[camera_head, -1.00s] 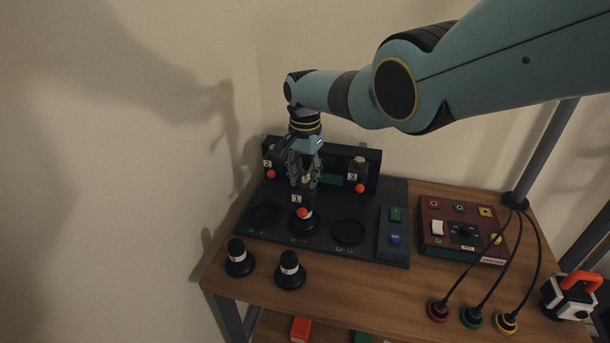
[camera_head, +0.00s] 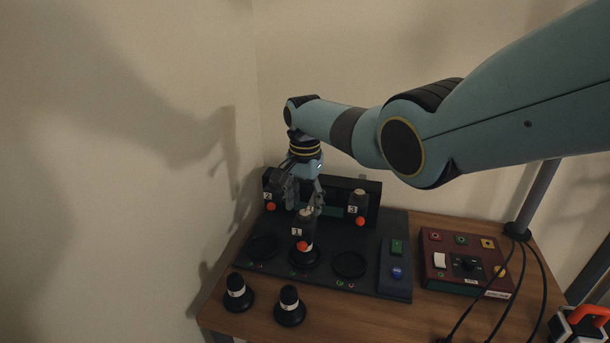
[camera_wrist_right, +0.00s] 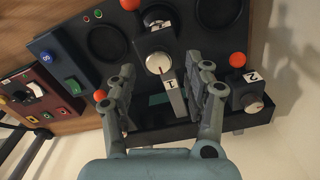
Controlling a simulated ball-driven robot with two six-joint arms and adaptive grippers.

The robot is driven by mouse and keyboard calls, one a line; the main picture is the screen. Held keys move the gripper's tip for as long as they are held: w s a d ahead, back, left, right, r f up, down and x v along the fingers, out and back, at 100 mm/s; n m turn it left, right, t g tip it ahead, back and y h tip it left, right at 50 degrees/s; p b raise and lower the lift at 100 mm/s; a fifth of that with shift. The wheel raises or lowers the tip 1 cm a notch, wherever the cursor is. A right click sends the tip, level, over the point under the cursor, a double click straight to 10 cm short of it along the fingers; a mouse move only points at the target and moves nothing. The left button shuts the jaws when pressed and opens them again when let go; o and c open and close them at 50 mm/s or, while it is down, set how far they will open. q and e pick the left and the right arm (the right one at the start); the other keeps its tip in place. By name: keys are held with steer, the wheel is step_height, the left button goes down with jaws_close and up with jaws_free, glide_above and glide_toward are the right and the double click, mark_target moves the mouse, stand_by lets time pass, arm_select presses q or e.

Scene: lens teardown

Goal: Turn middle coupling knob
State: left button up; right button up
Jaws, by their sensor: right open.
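The middle coupling, labelled 1 (camera_head: 297,232), stands on the dark console with a pale round knob on top, which shows best in the right wrist view (camera_wrist_right: 158,63). An orange ball (camera_head: 303,246) sits at its front. My right gripper (camera_head: 304,206) points down over this coupling. In the wrist view its open fingers (camera_wrist_right: 162,72) lie on either side of the knob, with a gap visible on both sides. How far the fingertips reach down beside the knob is unclear. My left gripper is not in view.
Couplings 2 (camera_head: 268,196) and 3 (camera_head: 352,209) stand on either side at the back. Two black plugs (camera_head: 289,307) stand on the wooden table in front. A blue-green button panel (camera_head: 397,258) and a maroon control box (camera_head: 466,263) are to the right.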

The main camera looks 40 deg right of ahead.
mark_target(305, 212)
step_height(305, 212, up, 10)
stand_by(0.3)
stand_by(0.4)
